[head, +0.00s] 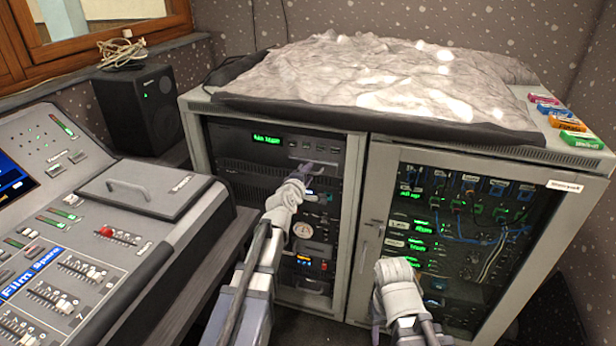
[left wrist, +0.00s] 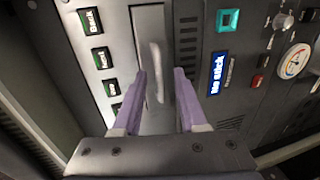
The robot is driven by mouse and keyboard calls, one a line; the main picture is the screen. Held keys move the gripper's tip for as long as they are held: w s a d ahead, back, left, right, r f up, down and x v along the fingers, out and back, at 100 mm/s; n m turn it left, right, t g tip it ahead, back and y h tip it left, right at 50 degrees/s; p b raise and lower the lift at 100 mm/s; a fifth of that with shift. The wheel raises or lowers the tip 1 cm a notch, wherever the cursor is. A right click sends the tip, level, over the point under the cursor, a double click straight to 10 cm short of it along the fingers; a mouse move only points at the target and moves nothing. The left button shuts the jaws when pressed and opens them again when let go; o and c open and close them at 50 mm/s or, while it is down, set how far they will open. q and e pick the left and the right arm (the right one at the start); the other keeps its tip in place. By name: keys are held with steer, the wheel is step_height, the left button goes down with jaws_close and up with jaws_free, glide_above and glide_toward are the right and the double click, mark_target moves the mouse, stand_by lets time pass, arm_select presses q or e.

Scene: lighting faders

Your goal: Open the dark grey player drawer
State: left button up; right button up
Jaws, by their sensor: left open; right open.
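The dark grey player (head: 265,150) is the top unit in the left rack, with a green display and a row of small buttons. Its grey drawer front (left wrist: 147,22) shows in the left wrist view, with a pale bar handle (left wrist: 155,68) on it. The drawer looks shut. My left gripper (head: 312,168) is open in front of the player; in the left wrist view its two purple fingers (left wrist: 162,78) stand on either side of the handle's lower end. I cannot tell whether they touch it. My right gripper (head: 398,270) is low before the right rack, its fingertips mostly hidden.
The right rack has a glass door (head: 455,240) with cables behind it. A mixing desk (head: 110,240) fills the left, with a speaker (head: 140,108) behind it. A crumpled grey cover (head: 380,80) lies on top of the racks. Several coloured boxes (head: 566,123) sit at the right edge.

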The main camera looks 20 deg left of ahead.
arm_select(q)
jaws_close()
stand_by(1.4)
